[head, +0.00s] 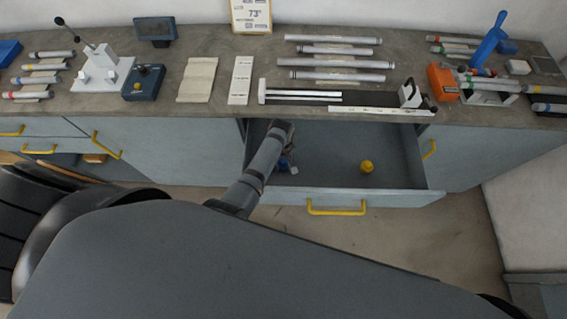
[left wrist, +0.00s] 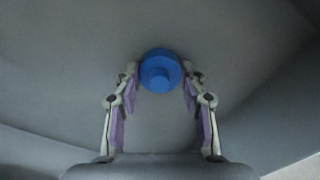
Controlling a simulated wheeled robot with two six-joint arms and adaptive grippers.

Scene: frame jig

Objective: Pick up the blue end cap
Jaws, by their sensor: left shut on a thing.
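The blue end cap (left wrist: 160,71) is round with a smaller raised knob, and sits between the fingertips of my left gripper (left wrist: 161,76) in the left wrist view. The fingers are shut on its two sides. In the head view the left gripper (head: 289,158) reaches down into the open drawer (head: 330,178), with a bit of the blue cap (head: 284,163) showing beside it. The wrist hides most of the cap there. I cannot tell whether the cap is clear of the drawer floor. My right gripper is not in view.
A yellow piece (head: 367,166) lies in the drawer to the right, and a small white piece (head: 294,170) shows close by my left gripper. The drawer walls surround the gripper. The counter (head: 215,45) above holds tubes, a jig rail and an orange block (head: 443,82).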

